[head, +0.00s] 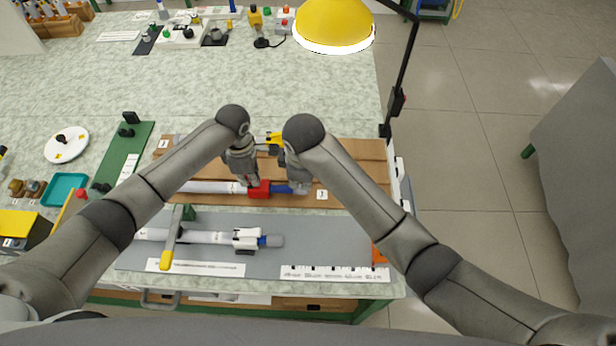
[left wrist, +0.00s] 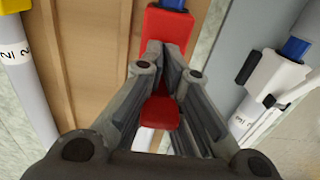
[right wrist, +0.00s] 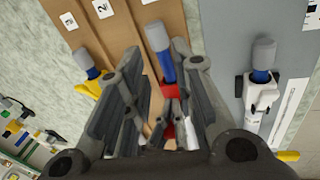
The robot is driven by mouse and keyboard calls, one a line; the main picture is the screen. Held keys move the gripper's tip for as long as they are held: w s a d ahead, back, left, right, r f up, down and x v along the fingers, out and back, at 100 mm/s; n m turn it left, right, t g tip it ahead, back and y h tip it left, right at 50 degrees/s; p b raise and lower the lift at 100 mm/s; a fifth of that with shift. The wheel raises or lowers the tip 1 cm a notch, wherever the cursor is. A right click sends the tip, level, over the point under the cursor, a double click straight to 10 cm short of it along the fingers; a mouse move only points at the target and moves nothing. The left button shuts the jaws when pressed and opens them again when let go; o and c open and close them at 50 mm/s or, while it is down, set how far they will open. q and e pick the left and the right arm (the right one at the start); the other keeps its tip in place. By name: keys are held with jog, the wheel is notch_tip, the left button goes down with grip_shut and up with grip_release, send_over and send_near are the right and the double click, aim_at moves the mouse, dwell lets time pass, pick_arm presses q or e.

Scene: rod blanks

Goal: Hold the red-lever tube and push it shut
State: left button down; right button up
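The red-lever tube has a white barrel (head: 215,187), a red collar (head: 259,189) and a blue rod with a grey end; it lies along the near side of the brown rack. My left gripper (head: 249,183) is on the red collar; in the left wrist view its fingers are close together on the red part (left wrist: 168,30), with more red (left wrist: 160,112) between them. My right gripper (head: 297,184) is open over the rod end. The right wrist view shows the blue rod (right wrist: 168,75) and grey end (right wrist: 156,36) between its fingers; contact is unclear.
A white-lever tube (head: 205,237) lies on the grey mat (head: 330,250) in front, beside a yellow-handled clamp (head: 172,240). A yellow-lever tube (head: 274,139) lies behind on the brown rack (head: 350,150). A lamp (head: 334,22) hangs at the back right.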

aim_at(301, 186)
jog(key=d+f+m+y, duration=0.1)
jog(key=d+m, duration=0.1)
jog(key=d+f+m+y, duration=0.1)
jog(key=d+m, duration=0.1)
jog(key=m, duration=0.1)
jog(key=d+f+m+y, duration=0.1)
jog(key=d+m, duration=0.1)
jog(key=m, duration=0.1)
jog(key=shift+d, duration=0.15)
grip_shut()
jog(key=d+r+m+t+y, duration=0.1)
jog(key=d+m+t+y, duration=0.1)
jog(key=d+m, duration=0.5)
jog(key=shift+m, duration=0.3)
jog(key=x, duration=1)
jog(key=shift+w+a+r, duration=0.15)
jog(key=shift+a+r, duration=0.2)
jog(key=a, duration=0.3)
jog(key=shift+a+f, duration=0.15)
jog(key=shift+a, duration=0.45)
jog(key=a, duration=0.4)
jog(key=shift+a, duration=0.35)
jog(key=shift+d, duration=0.1)
